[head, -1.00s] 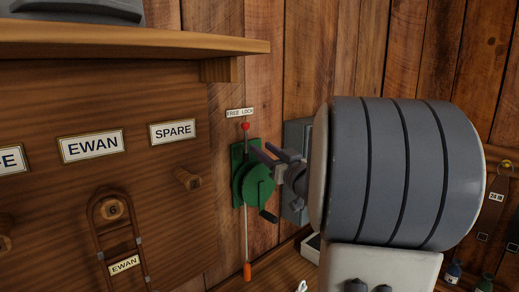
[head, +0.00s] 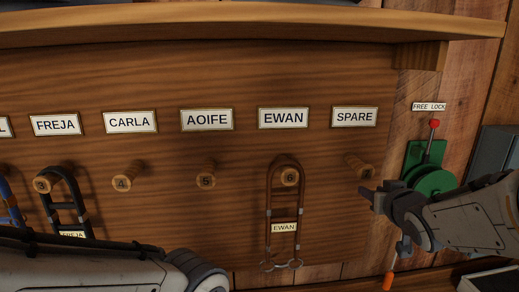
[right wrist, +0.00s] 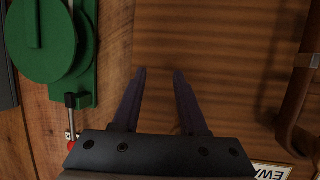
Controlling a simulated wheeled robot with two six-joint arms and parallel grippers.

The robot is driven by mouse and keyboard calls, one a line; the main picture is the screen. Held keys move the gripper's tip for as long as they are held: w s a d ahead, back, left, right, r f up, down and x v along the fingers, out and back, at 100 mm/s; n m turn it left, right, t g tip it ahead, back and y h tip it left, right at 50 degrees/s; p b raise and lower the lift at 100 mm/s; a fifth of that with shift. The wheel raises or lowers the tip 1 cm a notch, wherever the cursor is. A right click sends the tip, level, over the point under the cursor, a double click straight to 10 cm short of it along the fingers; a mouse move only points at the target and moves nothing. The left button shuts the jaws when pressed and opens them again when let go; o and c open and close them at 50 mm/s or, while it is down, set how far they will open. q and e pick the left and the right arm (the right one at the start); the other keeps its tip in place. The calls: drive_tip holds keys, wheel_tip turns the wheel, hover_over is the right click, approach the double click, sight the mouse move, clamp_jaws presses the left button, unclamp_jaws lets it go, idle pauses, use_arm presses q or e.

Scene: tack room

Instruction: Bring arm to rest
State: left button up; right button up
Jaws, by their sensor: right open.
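My right gripper (head: 370,200) comes in from the right in the head view, open and empty, in front of the board just below the SPARE peg (head: 360,166). In the right wrist view its two fingers (right wrist: 159,75) stand apart with only bare board between them. The green winch (head: 434,182) with a red-knobbed lever (head: 434,124) is on the wall to the right, partly hidden by my right arm; it also shows in the wrist view (right wrist: 55,45). My left arm (head: 90,268) crosses the bottom left; its gripper is out of view.
The wooden board (head: 230,235) carries name plates and pegs. A brown bridle (head: 284,205) hangs on the EWAN peg, left of my right gripper. A dark bridle (head: 75,205) hangs under FREJA. Pegs 4 and 5 are bare. A shelf (head: 220,30) juts out above.

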drive_tip(key=s+a+f+n+g+y, duration=0.1)
drive_tip(key=s+a+f+g, duration=0.15)
drive_tip(key=a, duration=0.25)
drive_tip(key=s+a+f+n+g+y, duration=0.1)
drive_tip(key=s+a+f+g, duration=0.1)
drive_tip(key=a+f, duration=0.3)
drive_tip(key=s+a+f+n+g, duration=0.2)
drive_tip(key=s+a+g, duration=0.1)
drive_tip(key=s, duration=0.5)
drive_tip(key=s+a+f+n+g, duration=0.2)
drive_tip(key=s+a, duration=0.3)
drive_tip(key=s, duration=0.4)
drive_tip(key=s+a+f+n+g, duration=0.2)
drive_tip(key=s+a+f+g, duration=0.2)
drive_tip(key=s, duration=0.4)
drive_tip(key=shift+s+a+g, duration=0.25)
drive_tip(key=shift+a+g, duration=0.1)
